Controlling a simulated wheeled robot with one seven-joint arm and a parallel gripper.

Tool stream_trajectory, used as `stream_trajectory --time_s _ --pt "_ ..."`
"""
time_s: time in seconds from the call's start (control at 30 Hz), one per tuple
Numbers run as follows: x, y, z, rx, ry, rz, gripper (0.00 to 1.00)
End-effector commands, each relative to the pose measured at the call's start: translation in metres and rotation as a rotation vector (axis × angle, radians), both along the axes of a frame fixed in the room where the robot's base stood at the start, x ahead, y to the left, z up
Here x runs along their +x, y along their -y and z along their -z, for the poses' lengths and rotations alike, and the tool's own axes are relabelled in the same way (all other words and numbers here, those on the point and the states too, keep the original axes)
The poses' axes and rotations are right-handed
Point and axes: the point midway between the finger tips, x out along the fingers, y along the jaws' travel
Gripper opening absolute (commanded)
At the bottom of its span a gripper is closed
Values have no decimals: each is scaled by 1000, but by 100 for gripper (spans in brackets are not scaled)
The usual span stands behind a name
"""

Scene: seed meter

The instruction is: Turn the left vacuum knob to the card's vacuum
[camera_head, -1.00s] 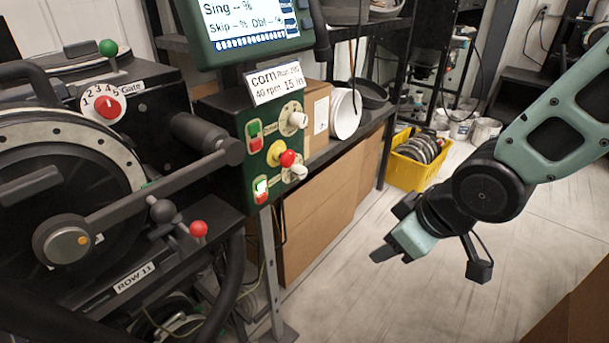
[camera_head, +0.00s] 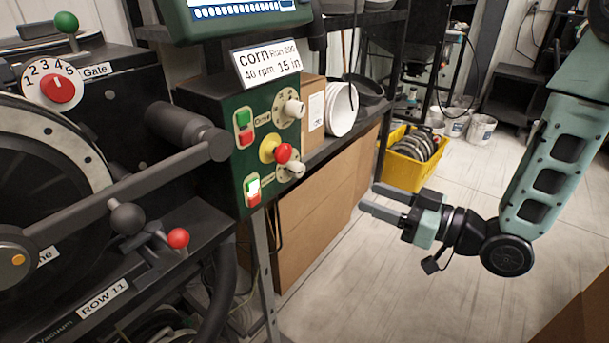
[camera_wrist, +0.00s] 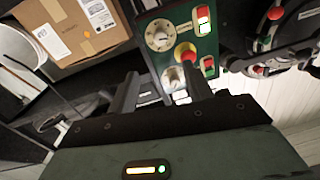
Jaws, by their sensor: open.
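The card (camera_head: 266,62) above the green control panel (camera_head: 235,170) reads "corn", "40 rpm" and "15 in". The panel has an upper pale knob (camera_head: 292,109) on a round dial and a lower pale knob (camera_head: 292,170). I cannot read which one is the vacuum knob. My gripper (camera_head: 370,198) is open and empty, to the right of the panel, fingers pointing left toward it. In the wrist view the upper knob (camera_wrist: 159,36) lies ahead, and the lower knob (camera_wrist: 173,77) appears between my fingers (camera_wrist: 164,92), apart from them.
A red button (camera_head: 283,153) on a yellow base sits between the knobs. Green-and-red switches (camera_head: 244,127) are on the panel's left. A red ball lever (camera_head: 178,238) and a Gate dial (camera_head: 57,88) are on the machine. A yellow crate (camera_head: 400,172) stands behind my gripper.

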Motion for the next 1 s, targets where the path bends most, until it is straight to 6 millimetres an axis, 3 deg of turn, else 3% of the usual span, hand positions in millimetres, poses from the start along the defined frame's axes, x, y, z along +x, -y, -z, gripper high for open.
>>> stream_trajectory --time_s 0.6,0.8,1.0 --pt "67 -103 -1 0 1 -2 51" --pt "82 -127 0 0 -1 -2 51" --pt "88 -135 0 0 -1 1 51"
